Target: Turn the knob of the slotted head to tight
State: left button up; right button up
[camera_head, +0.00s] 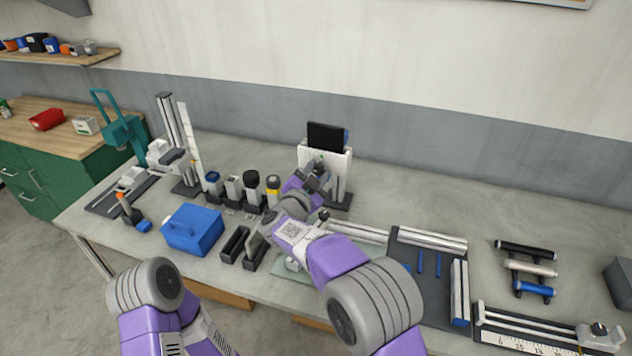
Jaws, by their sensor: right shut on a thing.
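The slotted head appears to be the white upright unit (341,160) with a black plate (326,137) on top, standing at the back middle of the bench. My right gripper (319,168) reaches up to its front face and is shut on a small part there, which I take to be the knob. The jaws and wrist hide most of the knob, so its angle cannot be told. My left arm shows only at the lower left, and its gripper is out of view.
A blue box (192,229), several small upright holders and a black slotted block (235,244) stand left of my right arm. A tray of rods (427,262) and a ruled rail (520,343) lie to the right. The back right of the bench is clear.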

jog(key=m+b, duration=0.2)
jog(key=m, duration=0.1)
jog(key=m+b, duration=0.1)
jog(key=b, duration=0.1)
jog(key=shift+f+m, duration=0.25)
jog(key=shift+m, duration=0.05)
jog(key=m+b, duration=0.4)
jog(key=shift+m, duration=0.3)
jog(key=m+b, duration=0.3)
jog(key=m, duration=0.1)
jog(key=shift+b, duration=0.35)
jog(key=shift+m+b, duration=1.45)
jog(key=shift+m, duration=0.85)
jog(key=shift+r, duration=0.1)
jog(key=o, duration=1)
jog(key=shift+o, duration=0.2)
jog(key=shift+s, duration=0.1)
